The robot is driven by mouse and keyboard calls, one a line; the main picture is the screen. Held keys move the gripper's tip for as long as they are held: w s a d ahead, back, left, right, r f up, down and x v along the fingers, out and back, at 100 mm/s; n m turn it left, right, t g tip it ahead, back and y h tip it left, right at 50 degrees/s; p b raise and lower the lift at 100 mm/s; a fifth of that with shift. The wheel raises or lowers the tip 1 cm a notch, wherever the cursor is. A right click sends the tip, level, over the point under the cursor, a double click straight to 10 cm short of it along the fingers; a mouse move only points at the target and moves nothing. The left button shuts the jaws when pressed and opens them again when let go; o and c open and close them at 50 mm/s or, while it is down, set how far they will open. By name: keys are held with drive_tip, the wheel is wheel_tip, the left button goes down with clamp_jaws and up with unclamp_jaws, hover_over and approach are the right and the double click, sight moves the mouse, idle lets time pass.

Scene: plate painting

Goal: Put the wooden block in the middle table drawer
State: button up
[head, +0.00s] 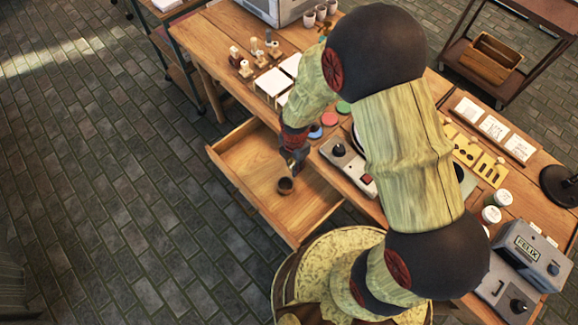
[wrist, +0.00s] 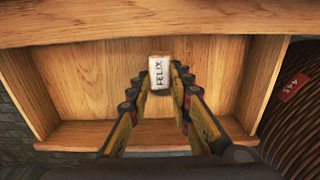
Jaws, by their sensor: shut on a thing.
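The middle drawer (head: 235,168) is pulled out from the wooden table and is open. In the wrist view its floor (wrist: 90,85) looks empty apart from what I hold. My gripper (head: 287,181) is over the drawer, pointing down. In the head view the block shows only as a small dark brown shape at the fingertips. I cannot tell whether the block touches the drawer floor.
The table (head: 228,60) carries white cards, small bottles, colored discs and a grey FELIX device (head: 535,252). The table's front edge (wrist: 100,28) crosses the top of the wrist view. A round ribbed dark thing (wrist: 300,105) stands right of the drawer. Open floor lies left.

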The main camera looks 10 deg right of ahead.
drive_tip(key=w+f, duration=0.1)
drive_tip(key=w+f+b, duration=0.1)
drive_tip(key=w+f, duration=0.1)
drive_tip(key=w+f+b, duration=0.1)
drive_tip(key=f, duration=0.1)
drive_tip(key=shift+w+a+f, duration=0.25)
drive_tip(key=shift+w+a, duration=0.05)
drive_tip(key=shift+a, duration=0.05)
drive_tip(key=shift+w+f+b, duration=0.15)
drive_tip(key=shift+f+b, duration=0.3)
drive_tip(key=shift+f, duration=0.45)
drive_tip(key=shift+w+f+b, duration=0.1)
drive_tip(key=shift+f+b, duration=0.3)
drive_tip(key=shift+f, duration=0.45)
drive_tip(key=shift+f, duration=0.15)
drive_tip(key=o, duration=1)
drive_tip(key=shift+c, duration=0.2)
